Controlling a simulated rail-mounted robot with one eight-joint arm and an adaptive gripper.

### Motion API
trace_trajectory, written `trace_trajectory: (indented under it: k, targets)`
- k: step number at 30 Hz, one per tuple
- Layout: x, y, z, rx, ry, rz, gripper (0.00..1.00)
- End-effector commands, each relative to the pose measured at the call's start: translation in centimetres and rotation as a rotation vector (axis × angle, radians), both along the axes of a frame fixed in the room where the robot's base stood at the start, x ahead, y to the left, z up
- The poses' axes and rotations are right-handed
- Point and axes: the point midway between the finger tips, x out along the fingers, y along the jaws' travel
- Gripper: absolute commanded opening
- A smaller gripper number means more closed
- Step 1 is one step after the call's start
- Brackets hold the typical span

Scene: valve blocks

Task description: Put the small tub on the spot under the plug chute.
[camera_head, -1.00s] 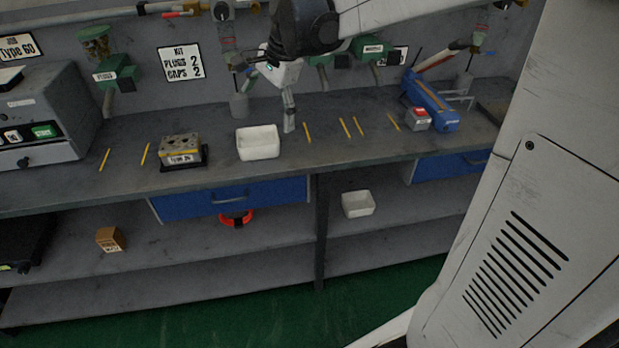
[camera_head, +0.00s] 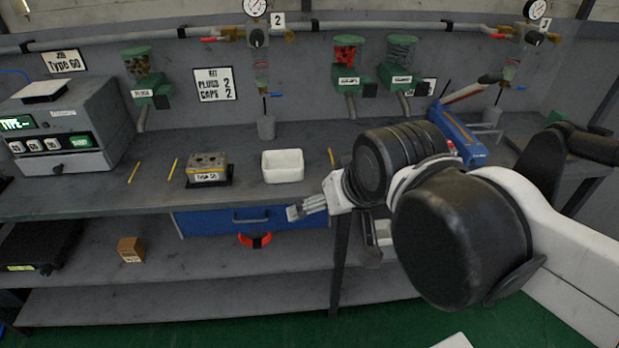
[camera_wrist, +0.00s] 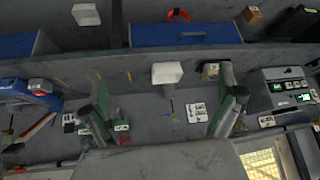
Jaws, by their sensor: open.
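A white open tub (camera_head: 283,166) stands upright on the bench, right of the valve block; it also shows in the wrist view (camera_wrist: 167,73). A second white tub (camera_head: 383,229) is on the lower shelf, largely hidden by my arm, and clear in the wrist view (camera_wrist: 86,14). I cannot tell which is smaller. The green plug dispenser (camera_head: 148,80) hangs on the wall at left, its grey chute (camera_head: 141,119) pointing down. Bare bench between two yellow strips (camera_head: 153,170) lies below it. My gripper (camera_head: 296,212) is open and empty, in front of the bench edge.
The valve block (camera_head: 207,168) sits between the spot and the bench tub. A grey machine (camera_head: 65,125) stands at far left. A blue drawer (camera_head: 240,219) is under the bench. More dispensers (camera_head: 347,80) hang on the wall. A brown box (camera_head: 130,249) lies on the shelf.

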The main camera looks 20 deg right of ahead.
Motion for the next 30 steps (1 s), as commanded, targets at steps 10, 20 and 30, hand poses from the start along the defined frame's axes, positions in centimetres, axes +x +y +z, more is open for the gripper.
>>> trace_trajectory:
  k: [10,20,30]
  targets:
    - [-0.85,-0.03,-0.54,-0.040,-0.017,0.045,0.61]
    - [-0.84,-0.02,-0.53,-0.039,-0.016,0.044,0.25]
    - [-0.12,-0.26,-0.01,-0.015,-0.003,0.003,0.25]
